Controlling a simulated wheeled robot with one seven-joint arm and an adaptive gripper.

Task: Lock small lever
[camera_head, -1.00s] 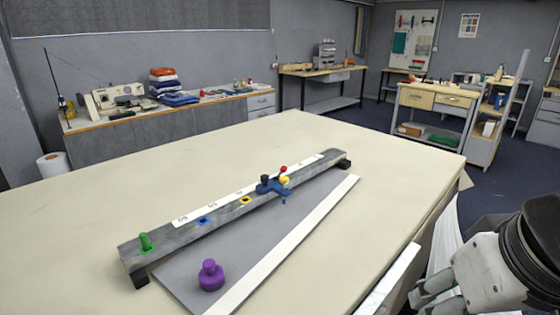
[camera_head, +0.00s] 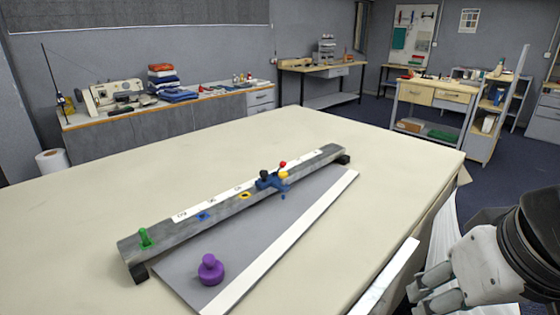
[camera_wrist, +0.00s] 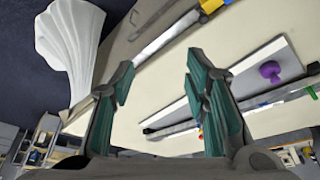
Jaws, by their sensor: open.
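A long grey beam (camera_head: 222,207) lies across the cloth table. A purple knob (camera_head: 210,268) stands on the grey board and also shows in the wrist view (camera_wrist: 270,70). My gripper (camera_head: 428,289) is off the table's right edge, apart from the beam. In the wrist view its fingers (camera_wrist: 157,72) are spread and empty.
The grey board (camera_head: 265,222) has a white front strip (camera_head: 290,240). A white draped object (camera_wrist: 72,45) is near my gripper in the wrist view. Side benches stand well behind.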

